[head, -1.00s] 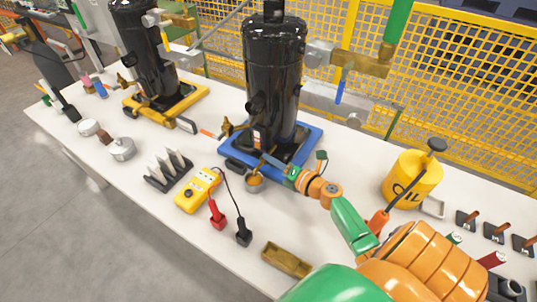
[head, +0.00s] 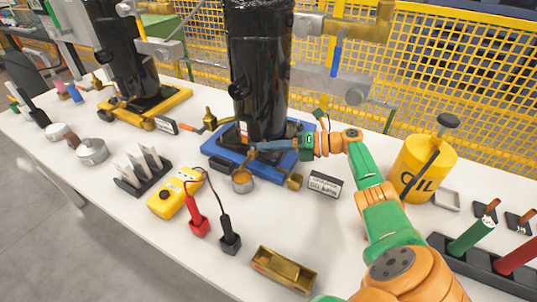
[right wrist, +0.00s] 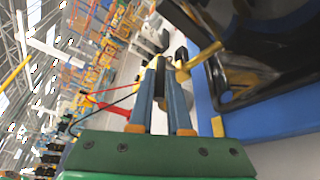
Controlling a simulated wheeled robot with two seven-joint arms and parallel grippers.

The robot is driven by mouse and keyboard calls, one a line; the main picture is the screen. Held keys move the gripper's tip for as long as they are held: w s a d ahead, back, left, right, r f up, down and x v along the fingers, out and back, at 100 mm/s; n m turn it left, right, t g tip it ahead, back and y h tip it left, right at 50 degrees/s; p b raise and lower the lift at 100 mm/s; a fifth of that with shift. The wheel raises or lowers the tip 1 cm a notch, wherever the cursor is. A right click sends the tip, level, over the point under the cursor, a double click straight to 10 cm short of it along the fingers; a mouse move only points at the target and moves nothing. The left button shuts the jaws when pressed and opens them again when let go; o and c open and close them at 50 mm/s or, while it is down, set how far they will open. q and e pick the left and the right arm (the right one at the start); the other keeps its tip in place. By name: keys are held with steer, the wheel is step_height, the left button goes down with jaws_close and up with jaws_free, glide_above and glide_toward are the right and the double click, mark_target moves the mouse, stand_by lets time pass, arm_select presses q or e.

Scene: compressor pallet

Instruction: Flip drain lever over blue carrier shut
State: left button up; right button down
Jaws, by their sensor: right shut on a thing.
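The blue carrier (head: 222,160) holds a tall black compressor (head: 258,85) in the middle of the table. My right gripper (head: 256,147) reaches in from the right and is low at the compressor's front, over the carrier's front edge. It is shut on the drain lever, which its fingers mostly hide. In the right wrist view, a brass drain piece (right wrist: 203,58) runs from beside the fingertips toward the black compressor base. The lever's exact angle cannot be told. My left gripper is not in view.
A yellow meter (head: 172,194) with red and black probes lies in front. A brass tray (head: 283,270), a label block (head: 325,184) and a yellow oil can (head: 422,168) stand nearby. A second compressor sits on a yellow carrier (head: 178,97) at left.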

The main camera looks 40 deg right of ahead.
steer(key=shift+a+f, duration=0.1)
steer(key=shift+f, duration=0.1)
steer(key=c, duration=1.2)
jaws_free()
steer(key=shift+o, duration=0.2)
steer(key=v, duration=0.7)
